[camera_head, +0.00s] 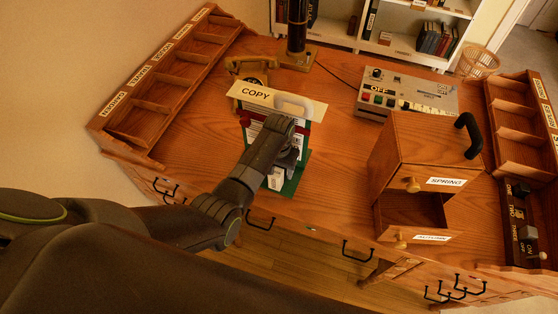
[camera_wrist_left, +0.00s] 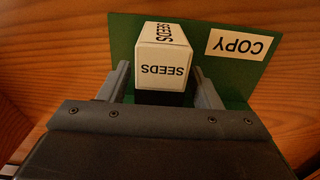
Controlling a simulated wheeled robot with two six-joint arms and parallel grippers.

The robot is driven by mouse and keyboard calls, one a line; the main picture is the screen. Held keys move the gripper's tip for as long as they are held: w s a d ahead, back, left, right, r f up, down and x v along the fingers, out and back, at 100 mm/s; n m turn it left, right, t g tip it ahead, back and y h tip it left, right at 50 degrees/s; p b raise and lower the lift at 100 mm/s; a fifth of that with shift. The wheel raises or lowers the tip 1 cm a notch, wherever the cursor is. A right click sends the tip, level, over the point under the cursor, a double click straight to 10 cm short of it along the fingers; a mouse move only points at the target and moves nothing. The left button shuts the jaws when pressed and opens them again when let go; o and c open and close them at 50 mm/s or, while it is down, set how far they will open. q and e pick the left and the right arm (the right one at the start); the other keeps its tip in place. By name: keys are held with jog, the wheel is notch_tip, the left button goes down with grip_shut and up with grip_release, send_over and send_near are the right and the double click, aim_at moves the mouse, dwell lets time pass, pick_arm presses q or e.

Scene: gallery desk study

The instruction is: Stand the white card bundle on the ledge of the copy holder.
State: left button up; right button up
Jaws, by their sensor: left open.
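The copy holder is a green board with a cream COPY label (camera_head: 255,93) at the desk's middle. Its green (camera_head: 290,187) shows beside my gripper, and its board (camera_wrist_left: 123,40) fills the back of the left wrist view. A white block marked SEEDS (camera_wrist_left: 165,65), which looks like the card bundle, stands in front of the board; a white part of it (camera_head: 275,181) shows below my gripper. My left gripper (camera_head: 284,152) is open, with a finger on each side of the block (camera_wrist_left: 160,82). The block's foot and the ledge are hidden. My right gripper is out of view.
A wooden cabinet marked SPRING (camera_head: 405,140) with an open lower compartment stands to the right. A grey switch box (camera_head: 405,95) is behind it. Pigeonhole racks line the left (camera_head: 165,95) and right (camera_head: 515,130) edges. Bare desk lies left of the holder.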

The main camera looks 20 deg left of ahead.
pick_arm(q)
notch_tip(320, 180, up, 12)
dwell(0.5)
dwell(0.3)
